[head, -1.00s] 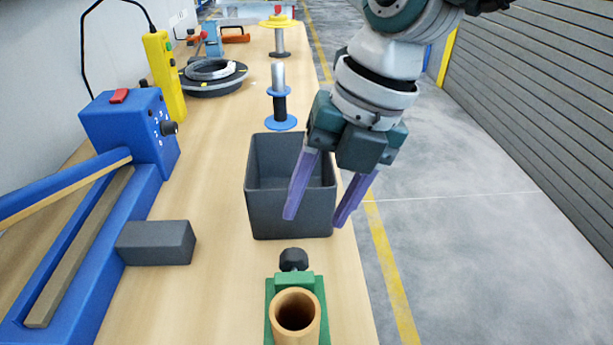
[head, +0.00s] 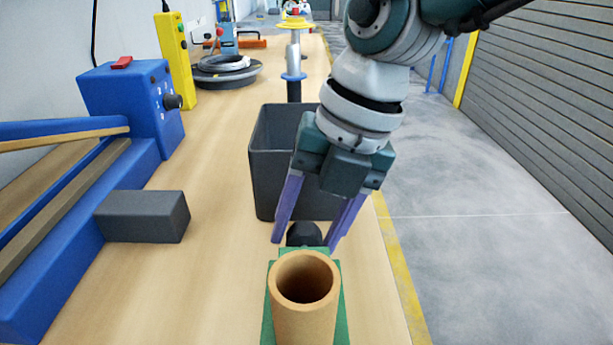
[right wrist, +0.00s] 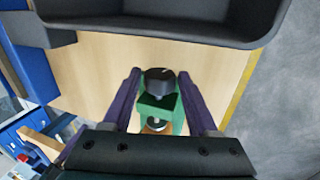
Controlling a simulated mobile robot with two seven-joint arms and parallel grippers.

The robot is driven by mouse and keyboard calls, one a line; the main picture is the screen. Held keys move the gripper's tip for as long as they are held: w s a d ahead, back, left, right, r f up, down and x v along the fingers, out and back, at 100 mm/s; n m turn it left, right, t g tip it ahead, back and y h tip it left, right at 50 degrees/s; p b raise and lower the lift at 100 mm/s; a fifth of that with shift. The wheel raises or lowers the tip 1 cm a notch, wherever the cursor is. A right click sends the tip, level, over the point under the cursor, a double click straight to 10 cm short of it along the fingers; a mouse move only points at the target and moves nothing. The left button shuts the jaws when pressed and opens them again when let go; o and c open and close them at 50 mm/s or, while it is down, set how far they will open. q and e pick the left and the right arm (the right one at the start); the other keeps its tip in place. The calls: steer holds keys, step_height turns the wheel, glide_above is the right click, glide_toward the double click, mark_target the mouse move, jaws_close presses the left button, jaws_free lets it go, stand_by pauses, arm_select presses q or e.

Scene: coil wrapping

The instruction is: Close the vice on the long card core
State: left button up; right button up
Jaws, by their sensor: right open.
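The long card core (head: 303,318) is a tan tube standing upright in the green vice (head: 342,318) at the bottom of the head view. The vice's black knob (head: 304,234) is just behind the core. My right gripper (head: 304,244) is open, with its purple fingers pointing down on either side of the knob. In the right wrist view the knob (right wrist: 160,82) sits between the fingers, with gaps on both sides, and the green vice body (right wrist: 172,112) is below it. A little of the core shows there near the gripper's dark body. My left gripper is not in view.
A dark grey bin (head: 270,170) stands right behind the vice. A dark grey block (head: 143,217) and a blue machine (head: 125,105) are on the left. A blue-flanged spool (head: 294,78) stands farther back. Bare table lies between block and vice.

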jaws_close()
steer(key=shift+a+f+h+b, duration=0.2)
steer(key=shift+h+b, duration=0.3)
steer(key=shift+h, duration=0.2)
steer(key=h+b, duration=0.2)
steer(key=b, duration=0.2)
steer(key=shift+w+f, duration=0.1)
steer(key=shift+f, duration=0.05)
steer(key=shift+r+h+b, duration=0.25)
steer(key=shift+h+b, duration=0.25)
steer(key=shift+r, duration=0.1)
jaws_free()
